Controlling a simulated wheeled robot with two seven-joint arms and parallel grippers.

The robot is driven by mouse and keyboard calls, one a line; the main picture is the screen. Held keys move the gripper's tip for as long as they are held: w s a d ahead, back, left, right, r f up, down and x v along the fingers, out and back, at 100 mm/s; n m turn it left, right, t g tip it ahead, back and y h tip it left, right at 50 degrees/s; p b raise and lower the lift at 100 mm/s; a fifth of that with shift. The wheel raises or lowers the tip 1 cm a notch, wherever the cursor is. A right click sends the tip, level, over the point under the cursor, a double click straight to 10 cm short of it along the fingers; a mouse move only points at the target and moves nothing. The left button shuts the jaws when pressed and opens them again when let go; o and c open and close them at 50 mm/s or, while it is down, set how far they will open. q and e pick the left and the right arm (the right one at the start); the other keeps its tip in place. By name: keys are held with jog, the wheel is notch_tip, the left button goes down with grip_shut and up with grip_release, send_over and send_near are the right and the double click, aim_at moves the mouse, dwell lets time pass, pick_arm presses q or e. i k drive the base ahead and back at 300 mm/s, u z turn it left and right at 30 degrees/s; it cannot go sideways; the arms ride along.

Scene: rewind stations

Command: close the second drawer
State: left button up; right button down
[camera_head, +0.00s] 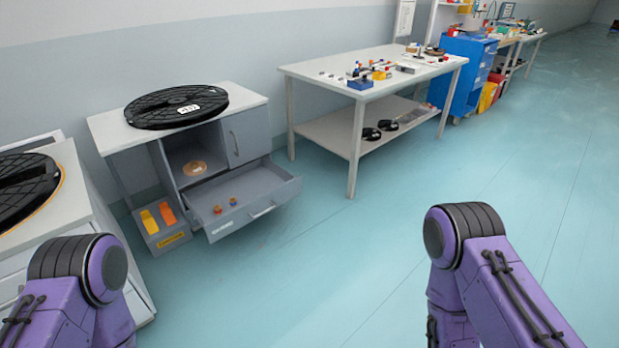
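A grey cabinet (188,143) with a light top stands against the wall at left centre. Its lower drawer (262,214) is pulled out toward the right front, with a bar handle on its front and a few small orange and dark items inside. Above it are an open compartment holding a tan disc (194,168) and a closed door with a vertical handle (235,143). My purple left and right arms show at the bottom left and bottom right, well apart from the cabinet. Neither gripper is in view.
A black reel (176,106) lies on the cabinet top. A small box (162,228) with yellow and orange items stands on the floor beside the drawer. A white bench (49,212) is at left. A white table (420,72) stands behind right. The floor in front is clear.

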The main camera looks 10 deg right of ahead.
aim_at(260, 187)
jog(key=z, duration=0.55)
jog(key=i, duration=0.8)
jog(key=z, duration=0.4)
jog(key=i, duration=0.9)
jog(key=u, duration=0.9)
jog(key=i, duration=0.65)
jog(key=u, duration=0.6)
jog(key=i, duration=0.5)
